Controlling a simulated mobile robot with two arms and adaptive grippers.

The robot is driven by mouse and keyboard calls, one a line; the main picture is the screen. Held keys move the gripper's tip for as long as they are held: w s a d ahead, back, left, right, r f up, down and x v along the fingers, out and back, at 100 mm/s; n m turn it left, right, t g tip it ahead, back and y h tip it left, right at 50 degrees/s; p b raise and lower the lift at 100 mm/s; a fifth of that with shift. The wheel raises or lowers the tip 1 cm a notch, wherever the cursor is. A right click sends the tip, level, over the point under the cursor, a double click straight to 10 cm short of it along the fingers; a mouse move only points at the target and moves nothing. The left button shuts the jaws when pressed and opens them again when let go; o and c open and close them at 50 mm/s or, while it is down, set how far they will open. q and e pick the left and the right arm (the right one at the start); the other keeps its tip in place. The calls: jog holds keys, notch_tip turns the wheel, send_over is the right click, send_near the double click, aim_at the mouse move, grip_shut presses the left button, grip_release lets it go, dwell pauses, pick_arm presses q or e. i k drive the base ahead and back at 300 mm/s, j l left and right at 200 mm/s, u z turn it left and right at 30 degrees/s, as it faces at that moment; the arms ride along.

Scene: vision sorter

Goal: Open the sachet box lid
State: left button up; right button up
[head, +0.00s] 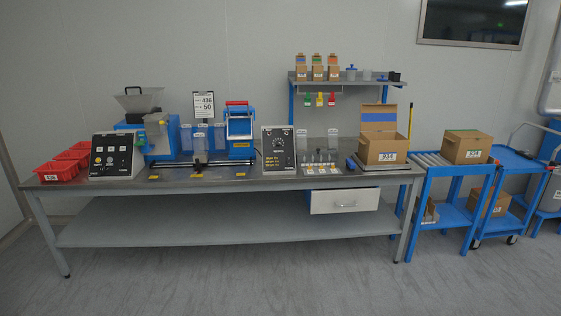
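No container in the head view carries a readable sachet name, so I cannot tell for certain which is the sachet box. An open cardboard box (383,150) stands at the right end of the long workbench, with a label reading 934 on its front. Its lid (379,117) stands upright at the back, with a blue area on it. Another cardboard box (466,148) with a green-marked label sits on the blue roller stand to the right; its top looks closed. Neither of my grippers is in view.
The workbench (130,189) holds red bins (57,172), a blue machine with a hopper (140,100), control boxes (279,150) and clear containers. A drawer (344,200) below is slightly out. A back shelf (345,81) carries small boxes. The floor (230,275) in front is clear.

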aim_at(318, 149)
jog(key=i+z, duration=0.25)
jog(key=i, duration=0.45)
jog(key=i+j+z, duration=0.25)
jog(key=i, duration=0.45)
